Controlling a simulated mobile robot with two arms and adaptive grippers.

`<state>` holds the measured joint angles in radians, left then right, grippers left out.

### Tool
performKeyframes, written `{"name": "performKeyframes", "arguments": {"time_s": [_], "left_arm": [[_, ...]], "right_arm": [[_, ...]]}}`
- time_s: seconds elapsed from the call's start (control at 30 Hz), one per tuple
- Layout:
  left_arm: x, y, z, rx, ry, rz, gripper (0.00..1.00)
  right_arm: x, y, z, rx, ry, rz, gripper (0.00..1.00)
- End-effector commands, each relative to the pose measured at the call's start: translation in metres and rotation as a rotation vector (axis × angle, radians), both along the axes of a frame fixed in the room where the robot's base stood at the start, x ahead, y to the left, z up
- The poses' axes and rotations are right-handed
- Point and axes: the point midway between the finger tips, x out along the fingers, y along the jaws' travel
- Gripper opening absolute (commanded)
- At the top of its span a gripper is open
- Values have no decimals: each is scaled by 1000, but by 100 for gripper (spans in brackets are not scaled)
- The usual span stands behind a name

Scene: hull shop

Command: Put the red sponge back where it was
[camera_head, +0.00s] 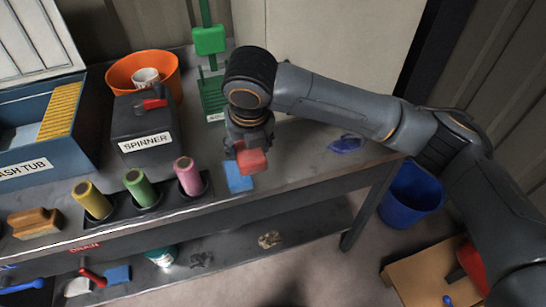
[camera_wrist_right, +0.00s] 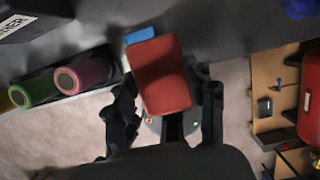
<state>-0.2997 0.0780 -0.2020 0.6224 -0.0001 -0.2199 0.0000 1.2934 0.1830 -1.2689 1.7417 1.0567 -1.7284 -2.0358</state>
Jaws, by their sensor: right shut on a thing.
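The red sponge (camera_head: 252,161) is a red block held in my right gripper (camera_head: 247,148), above the front part of the workbench. In the right wrist view the red sponge (camera_wrist_right: 160,75) sits between the two dark fingers of my right gripper (camera_wrist_right: 165,108). A blue sponge (camera_head: 238,178) lies on the bench just below and in front of it; its edge (camera_wrist_right: 140,35) shows behind the red sponge in the wrist view. I cannot tell the exact gap between the red sponge and the bench. My left gripper is not in view.
Left of the gripper stand a holder with yellow, green and pink (camera_head: 189,176) rolls, the SPINNER box (camera_head: 146,142), a blue WASH TUB (camera_head: 30,165) and a green stand (camera_head: 212,90). A blue cloth-like thing (camera_head: 346,143) lies right. The bench between is clear. A lower shelf holds items.

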Motion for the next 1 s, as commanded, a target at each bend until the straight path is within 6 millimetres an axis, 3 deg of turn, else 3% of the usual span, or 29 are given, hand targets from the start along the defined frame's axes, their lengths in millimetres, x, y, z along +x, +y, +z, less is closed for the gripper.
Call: {"name": "performKeyframes", "arguments": {"time_s": [0.07, 0.2, 0.6, 0.8, 1.0], "left_arm": [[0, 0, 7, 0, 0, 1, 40], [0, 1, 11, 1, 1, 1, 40], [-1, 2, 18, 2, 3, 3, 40], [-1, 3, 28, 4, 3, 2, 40], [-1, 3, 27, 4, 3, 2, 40]], "right_arm": [[13, -17, -7, -2, 4, -9, 26], [25, -30, -32, -2, 3, -4, 26], [45, -54, -70, -2, 4, -5, 26], [43, -51, -95, 1, 1, -1, 26], [44, -51, -98, 0, -1, 0, 26]]}}
